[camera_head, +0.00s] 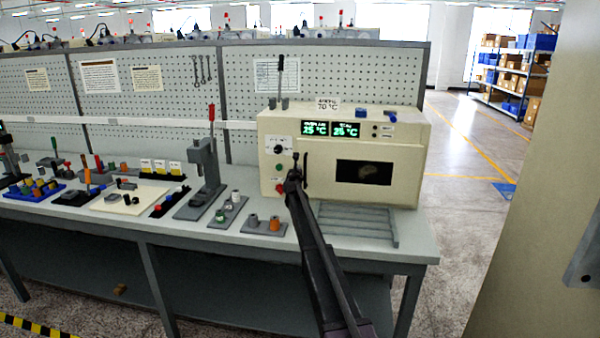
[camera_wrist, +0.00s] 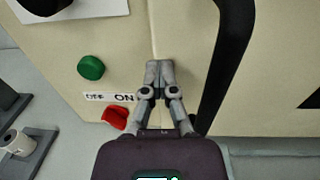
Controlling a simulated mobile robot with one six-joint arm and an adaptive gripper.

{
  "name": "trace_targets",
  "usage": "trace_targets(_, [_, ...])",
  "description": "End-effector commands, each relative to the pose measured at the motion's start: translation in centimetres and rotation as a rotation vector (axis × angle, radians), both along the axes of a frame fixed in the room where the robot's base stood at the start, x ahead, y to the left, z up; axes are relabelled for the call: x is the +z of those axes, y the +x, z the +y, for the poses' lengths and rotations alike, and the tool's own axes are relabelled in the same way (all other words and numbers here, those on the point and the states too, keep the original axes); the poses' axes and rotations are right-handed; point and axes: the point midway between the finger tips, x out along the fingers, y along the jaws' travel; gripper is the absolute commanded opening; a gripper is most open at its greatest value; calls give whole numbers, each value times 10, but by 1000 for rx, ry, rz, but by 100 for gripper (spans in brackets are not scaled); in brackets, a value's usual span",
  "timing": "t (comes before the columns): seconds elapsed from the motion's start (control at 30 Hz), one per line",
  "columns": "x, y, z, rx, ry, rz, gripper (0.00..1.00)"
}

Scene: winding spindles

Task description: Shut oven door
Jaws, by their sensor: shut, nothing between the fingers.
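The cream oven (camera_head: 410,127) stands at the right end of the bench. Its door, with a dark window (camera_head: 364,172), looks flush with the front, or nearly so; a small gap cannot be ruled out. In the wrist view a thin seam runs between the control panel (camera_wrist: 112,50) and the door (camera_wrist: 275,85). My gripper (camera_wrist: 160,66) is shut and empty, its fingertips at the seam, left of the black door handle (camera_wrist: 232,55) and apart from it. Contact with the door is unclear. In the head view my gripper (camera_head: 297,162) is in front of the oven's left part.
A green button (camera_wrist: 91,68) and a red switch (camera_wrist: 115,117) are left of my fingers. A slatted grey rack (camera_head: 355,225) lies before the oven. Small trays of spools (camera_head: 263,227) and a lever press (camera_head: 205,165) stand to the left.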

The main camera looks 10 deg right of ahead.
Motion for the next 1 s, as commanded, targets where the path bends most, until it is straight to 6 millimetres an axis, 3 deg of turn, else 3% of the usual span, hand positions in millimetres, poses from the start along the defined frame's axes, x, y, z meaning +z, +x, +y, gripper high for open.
trace_targets(0.03, [1,8,-6,-4,-5,1,0])
trace_targets(0.57, [3,8,-20,-17,-9,1,0])
trace_targets(0.77, [3,-6,-12,-17,-8,-1,0])
trace_targets(1.0, [4,-39,10,-9,-5,-3,0])
